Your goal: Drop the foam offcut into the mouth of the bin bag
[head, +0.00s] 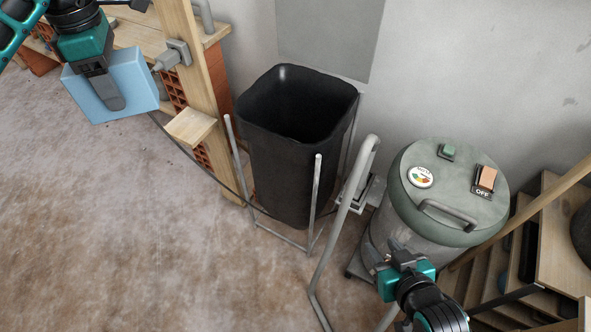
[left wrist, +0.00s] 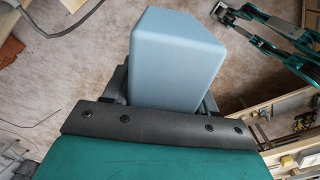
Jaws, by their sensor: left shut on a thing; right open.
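The foam offcut is a light blue block (head: 136,78) at the upper left of the head view. My left gripper (head: 112,98) is shut on it and holds it in the air, left of the bin bag. The blue block also fills the upper middle of the left wrist view (left wrist: 175,60), between the fingers. The bin bag (head: 290,165) is black and stands upright in a grey tubular frame, its wide mouth open upward. The inside bottom of the bag is too dark to make out. My right gripper (head: 388,255) is open and empty at the lower right, in front of the grey-green drum.
A grey-green drum (head: 450,195) with a gauge and an OFF switch stands right of the bag. A wooden post (head: 190,60) and a small wooden ledge (head: 192,126) stand between block and bag. Wooden shelves (head: 550,230) are at far right. Floor at left is clear.

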